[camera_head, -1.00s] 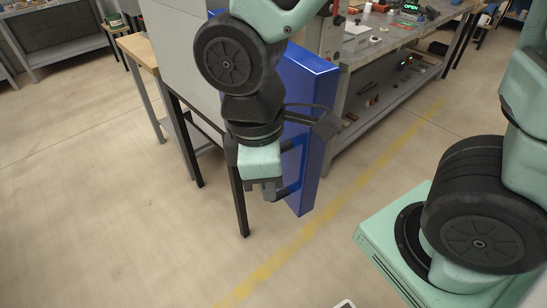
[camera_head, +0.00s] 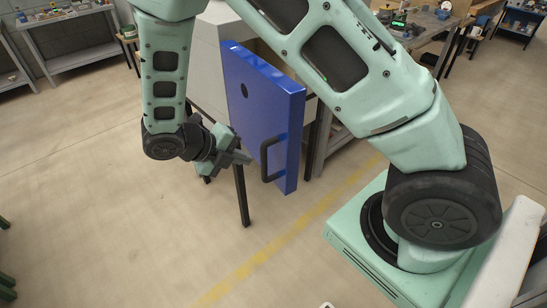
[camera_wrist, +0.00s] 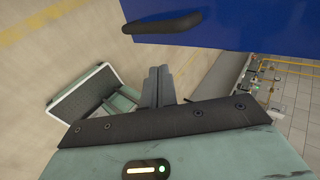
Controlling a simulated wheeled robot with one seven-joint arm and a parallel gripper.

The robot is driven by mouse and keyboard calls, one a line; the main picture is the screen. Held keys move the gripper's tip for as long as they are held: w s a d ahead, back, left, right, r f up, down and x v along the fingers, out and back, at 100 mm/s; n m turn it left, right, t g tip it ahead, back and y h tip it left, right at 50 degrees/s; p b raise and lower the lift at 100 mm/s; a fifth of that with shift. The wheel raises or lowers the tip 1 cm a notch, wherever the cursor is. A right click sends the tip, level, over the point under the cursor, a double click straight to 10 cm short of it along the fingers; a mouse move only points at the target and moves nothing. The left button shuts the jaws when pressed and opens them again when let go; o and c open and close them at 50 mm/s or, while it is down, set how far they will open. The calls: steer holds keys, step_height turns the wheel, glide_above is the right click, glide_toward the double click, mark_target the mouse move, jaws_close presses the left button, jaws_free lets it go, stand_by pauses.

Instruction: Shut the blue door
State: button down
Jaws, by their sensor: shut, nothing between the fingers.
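The blue door (camera_head: 255,95) stands on edge in front of a pale grey cabinet (camera_head: 208,60), turned out at an angle from it. Its broad face with a black bar handle (camera_head: 264,163) and a dark round spot points to the left and front. My gripper (camera_head: 245,158) is shut and empty, just left of the handle, on the outer side of the door. In the wrist view the shut fingers (camera_wrist: 158,86) point away below the handle (camera_wrist: 165,23), and the door (camera_wrist: 250,20) fills the top right. I see no contact with the door.
A dark table leg (camera_head: 241,195) stands below my gripper. A grey workbench (camera_head: 425,40) with small items is behind my arm at the right.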

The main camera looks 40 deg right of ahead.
mark_target(284, 161)
steer(key=p+x, duration=0.2)
steer(key=x, duration=0.5)
steer(key=shift+d, duration=0.1)
steer(key=d, duration=0.1)
steer(key=d+p, duration=0.1)
steer(key=d, duration=0.1)
steer(key=shift+s+d+p, duration=0.2)
steer(key=shift+s+p, duration=0.05)
steer(key=shift+p, duration=0.15)
steer(key=shift+d+f, duration=0.2)
steer(key=shift+d, duration=0.25)
